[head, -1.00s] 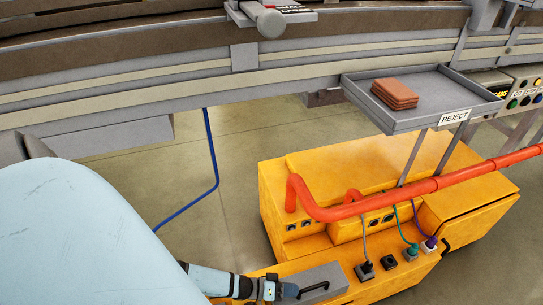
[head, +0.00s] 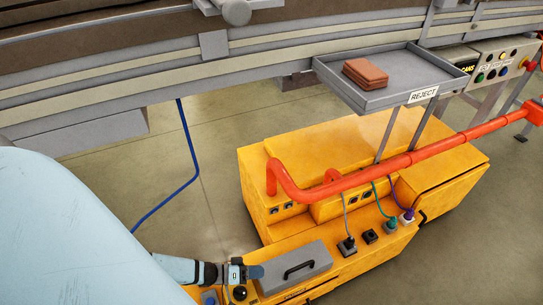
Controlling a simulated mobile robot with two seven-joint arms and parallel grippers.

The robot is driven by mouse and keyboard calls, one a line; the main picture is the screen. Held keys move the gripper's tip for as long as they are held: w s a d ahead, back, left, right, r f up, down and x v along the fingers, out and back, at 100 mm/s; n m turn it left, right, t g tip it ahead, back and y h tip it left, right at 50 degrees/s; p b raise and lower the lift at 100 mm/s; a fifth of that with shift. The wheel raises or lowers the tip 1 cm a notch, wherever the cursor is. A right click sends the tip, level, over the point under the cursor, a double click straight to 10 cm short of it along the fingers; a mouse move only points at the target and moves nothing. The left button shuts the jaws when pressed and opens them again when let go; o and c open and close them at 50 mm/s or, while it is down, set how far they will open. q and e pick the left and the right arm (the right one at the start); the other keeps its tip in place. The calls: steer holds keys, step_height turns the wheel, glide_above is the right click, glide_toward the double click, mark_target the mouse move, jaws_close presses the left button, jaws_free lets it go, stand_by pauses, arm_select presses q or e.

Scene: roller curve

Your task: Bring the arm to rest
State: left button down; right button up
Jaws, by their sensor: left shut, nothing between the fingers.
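My left arm comes in from the left, a large pale blue link filling the lower left of the head view. My left gripper (head: 254,272) is low in the picture, over the front part of the yellow cabinet (head: 345,140). It is shut and empty. Its fingertips are beside the left end of a grey box (head: 290,268) with a black handle; I cannot tell whether they touch it. My right gripper is not in view.
A grey REJECT tray (head: 420,78) on posts holds a small stack of brown flat pieces (head: 365,73). A red pipe rail (head: 400,164) runs above the cabinet. The conveyor (head: 240,70) spans the top. A blue cable (head: 190,160) hangs at left over open floor.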

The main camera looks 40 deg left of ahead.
arm_select(q)
steer(key=v, duration=0.7)
steer(key=shift+p, duration=0.35)
steer(key=shift+w+d, duration=0.1)
